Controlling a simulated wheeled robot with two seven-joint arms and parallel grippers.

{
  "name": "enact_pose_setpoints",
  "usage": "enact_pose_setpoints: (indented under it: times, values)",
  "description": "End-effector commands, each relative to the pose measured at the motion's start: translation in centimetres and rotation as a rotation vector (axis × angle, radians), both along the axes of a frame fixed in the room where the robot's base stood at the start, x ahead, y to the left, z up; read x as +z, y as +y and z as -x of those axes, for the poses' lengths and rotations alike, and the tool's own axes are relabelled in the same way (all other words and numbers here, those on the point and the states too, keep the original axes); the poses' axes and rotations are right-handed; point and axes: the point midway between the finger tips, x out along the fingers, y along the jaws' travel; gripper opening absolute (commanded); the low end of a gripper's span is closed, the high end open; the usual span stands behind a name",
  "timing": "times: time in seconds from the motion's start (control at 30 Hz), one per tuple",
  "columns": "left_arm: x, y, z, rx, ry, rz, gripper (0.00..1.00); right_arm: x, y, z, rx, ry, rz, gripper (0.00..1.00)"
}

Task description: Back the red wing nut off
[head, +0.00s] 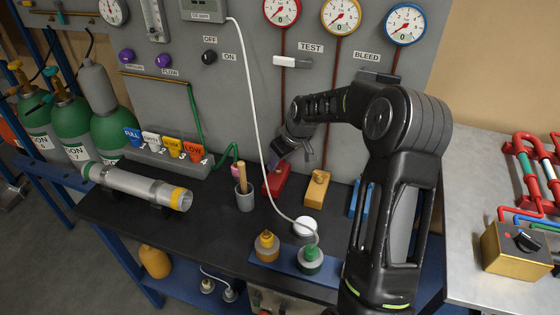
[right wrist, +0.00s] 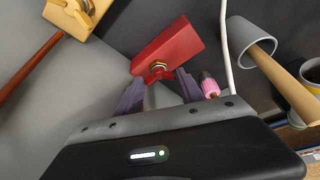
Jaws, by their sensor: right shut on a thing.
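The red block (right wrist: 172,48) stands at the back of the black bench; it also shows in the head view (head: 276,181). A brass threaded stud (right wrist: 158,67) sticks out of its face toward my right gripper. My right gripper (head: 290,160) reaches down to the block from the right. In the right wrist view its two dark purple fingers (right wrist: 157,82) stand on either side of the stud, shut on the red wing nut there. The nut is small and mostly hidden between the fingertips. My left gripper is not in view.
A yellow block (head: 317,189) stands right of the red one, a blue block (head: 361,198) farther right. A white hose (head: 262,135) hangs down in front.

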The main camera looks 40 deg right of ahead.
Motion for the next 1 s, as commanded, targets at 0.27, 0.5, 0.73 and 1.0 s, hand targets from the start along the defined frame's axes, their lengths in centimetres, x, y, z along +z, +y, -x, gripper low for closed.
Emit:
enact_pose_setpoints:
  times: [0.27, 0.5, 0.73, 1.0]
  values:
    - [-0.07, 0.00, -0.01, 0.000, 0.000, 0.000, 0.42, -0.26, 0.07, 0.15, 0.024, 0.006, -0.001, 0.05]
    - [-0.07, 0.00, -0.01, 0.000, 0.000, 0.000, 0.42, -0.30, 0.07, 0.19, 0.023, 0.008, -0.002, 0.48]
    - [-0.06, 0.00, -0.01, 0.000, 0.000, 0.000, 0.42, -0.19, 0.03, 0.11, 0.021, 0.005, 0.000, 0.66]
    - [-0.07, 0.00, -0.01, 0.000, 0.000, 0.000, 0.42, -0.06, -0.01, 0.08, 0.021, 0.003, 0.000, 0.67]
